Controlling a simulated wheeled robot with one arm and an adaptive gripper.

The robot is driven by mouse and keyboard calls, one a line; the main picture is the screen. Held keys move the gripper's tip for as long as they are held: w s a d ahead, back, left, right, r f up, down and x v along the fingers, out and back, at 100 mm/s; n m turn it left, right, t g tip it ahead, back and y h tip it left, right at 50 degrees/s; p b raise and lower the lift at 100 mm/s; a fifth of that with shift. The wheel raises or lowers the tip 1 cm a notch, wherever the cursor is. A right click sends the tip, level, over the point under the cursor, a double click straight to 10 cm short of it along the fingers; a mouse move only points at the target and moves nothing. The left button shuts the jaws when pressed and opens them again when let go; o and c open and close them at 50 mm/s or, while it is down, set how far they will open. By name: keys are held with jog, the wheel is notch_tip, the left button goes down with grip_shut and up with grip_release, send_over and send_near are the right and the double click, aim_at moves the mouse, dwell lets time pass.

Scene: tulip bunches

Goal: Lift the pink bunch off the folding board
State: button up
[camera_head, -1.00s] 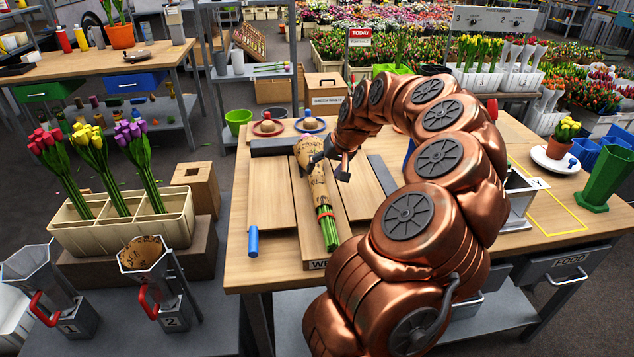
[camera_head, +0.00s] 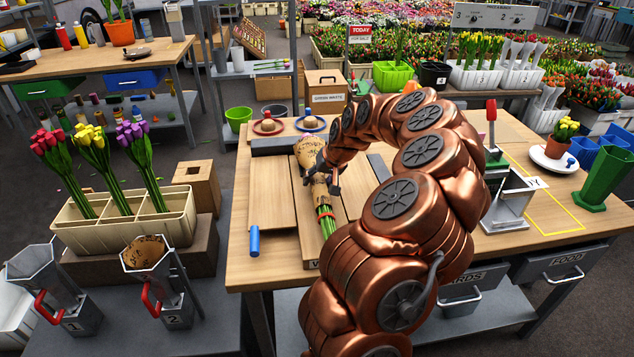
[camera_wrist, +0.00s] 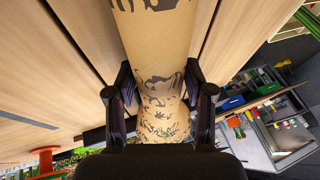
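A bunch wrapped in patterned brown paper (camera_head: 309,150) lies lengthwise along the wooden folding board (camera_head: 271,200), with green stems (camera_head: 326,224) and a red band at the near end. Its blooms are hidden, so I cannot see their colour. My gripper (camera_head: 328,178) is down at the narrower middle of the paper. In the wrist view the paper (camera_wrist: 158,45) runs between the two dark fingers of my gripper (camera_wrist: 160,95), one on each side. They are touching or nearly touching it; firm closure cannot be told. No gap shows under the bunch.
A blue cylinder (camera_head: 254,241) lies at the board's left edge. Red and blue plates (camera_head: 310,124) stand behind. A cream holder (camera_head: 122,232) with pinkish-red, yellow and purple tulips is at left, above numbered metal holders (camera_head: 155,285). A green vase (camera_head: 603,178) stands at right.

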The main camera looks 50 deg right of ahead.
aim_at(318, 175)
grip_shut()
jog(key=shift+r, duration=0.15)
jog(key=shift+r+b, duration=0.55)
jog(key=shift+r, duration=1.1)
jog(key=s+a+b, duration=0.1)
jog(key=s+a, duration=0.2)
jog(key=a, duration=0.1)
jog(key=s+a+r+b, duration=0.1)
jog(key=s+a, duration=0.2)
jog(key=a, duration=0.2)
jog(key=s+a+b, duration=0.1)
jog(key=s+a, duration=0.1)
jog(key=a, duration=0.2)
jog(key=shift+s+a+r, duration=0.2)
jog(key=shift+s+r, duration=0.05)
jog(key=shift+s, duration=0.15)
